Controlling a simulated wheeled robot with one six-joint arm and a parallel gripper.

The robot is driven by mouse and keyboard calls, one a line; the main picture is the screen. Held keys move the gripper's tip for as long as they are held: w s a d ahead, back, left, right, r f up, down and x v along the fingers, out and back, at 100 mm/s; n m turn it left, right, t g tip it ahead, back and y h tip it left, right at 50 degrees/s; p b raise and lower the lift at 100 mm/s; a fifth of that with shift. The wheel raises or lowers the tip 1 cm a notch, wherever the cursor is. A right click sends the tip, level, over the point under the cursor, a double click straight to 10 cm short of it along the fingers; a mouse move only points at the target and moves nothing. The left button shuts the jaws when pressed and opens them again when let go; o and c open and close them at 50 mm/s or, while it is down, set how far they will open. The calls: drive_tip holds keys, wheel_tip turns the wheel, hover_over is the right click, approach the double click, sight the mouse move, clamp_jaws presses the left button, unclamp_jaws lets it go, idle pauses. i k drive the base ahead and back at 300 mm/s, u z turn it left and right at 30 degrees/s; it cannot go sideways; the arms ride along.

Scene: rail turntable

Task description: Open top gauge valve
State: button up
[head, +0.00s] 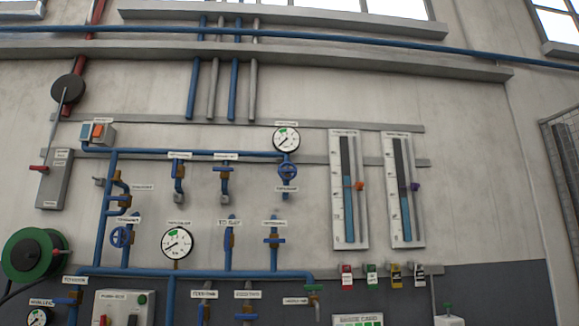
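The top gauge (286,139) is a round white dial with a green sector, high on the wall right of centre. Just below it on the same blue pipe is a blue round handwheel valve (288,171), with a small label under it whose text I cannot read. Whether the valve is open or shut cannot be told from its wheel. My gripper is not in view.
Blue pipes with several smaller valves cover the wall. A second gauge (177,242) and another blue handwheel (122,237) are lower left. Two tall level indicators (349,190) hang to the right. A green hose reel (35,254) is at far left.

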sight(280, 170)
drive_tip(key=u, duration=0.6)
drive_tip(key=i, duration=0.5)
drive_tip(key=u, duration=0.95)
drive_tip(key=i, duration=1.9)
drive_tip(key=z, duration=0.55)
drive_tip(key=i, duration=0.65)
drive_tip(key=z, duration=0.5)
